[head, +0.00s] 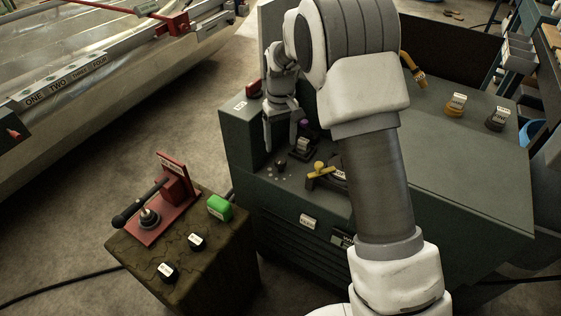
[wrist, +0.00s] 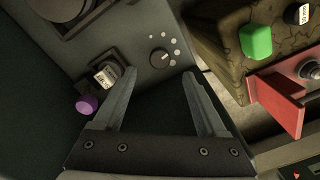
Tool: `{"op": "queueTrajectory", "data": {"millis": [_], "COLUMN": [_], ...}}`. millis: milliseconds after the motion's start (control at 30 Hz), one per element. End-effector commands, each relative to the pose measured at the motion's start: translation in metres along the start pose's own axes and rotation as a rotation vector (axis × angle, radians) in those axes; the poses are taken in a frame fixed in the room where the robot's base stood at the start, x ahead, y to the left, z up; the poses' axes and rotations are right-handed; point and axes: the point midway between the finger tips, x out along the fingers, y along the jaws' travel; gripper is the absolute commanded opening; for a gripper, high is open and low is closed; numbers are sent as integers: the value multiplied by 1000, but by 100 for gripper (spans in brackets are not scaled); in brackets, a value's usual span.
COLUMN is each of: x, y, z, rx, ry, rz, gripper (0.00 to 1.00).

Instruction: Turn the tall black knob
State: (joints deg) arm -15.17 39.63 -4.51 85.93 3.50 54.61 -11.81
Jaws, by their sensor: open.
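A small round black knob (head: 281,165) with an arc of pale dots stands on the green console's front left. In the wrist view the same knob (wrist: 160,57) shows a white pointer line, just beyond and between my fingertips. My gripper (head: 280,143) points down above the console in the head view. Its fingers are open and empty, apart from the knob, as the wrist view also shows (wrist: 160,73). The knob's height is hard to judge from these views.
A labelled switch with a purple ball (wrist: 87,105) stands close to my left finger. A yellow handle (head: 320,170) is to the knob's right. A stand carries a green button (head: 219,207), a red lever bracket (head: 174,186) and labelled black knobs (head: 196,242).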

Motion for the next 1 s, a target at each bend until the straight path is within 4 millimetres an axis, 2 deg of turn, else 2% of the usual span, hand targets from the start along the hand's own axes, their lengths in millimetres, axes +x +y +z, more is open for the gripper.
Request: {"op": "queueTrajectory", "data": {"millis": [33,100,300,500,767,867,1000], "x": [16,30,60,71,72,72,72], "y": [0,0,0,0,0,0,0], "z": [1,0,0,0,0,0,0], "rx": [0,1,1,0,0,0,0], "ry": [-3,-3,-1,0,1,1,1], "rz": [0,0,-1,0,0,0,0], "gripper": [74,74,74,74,74,60,35]}}
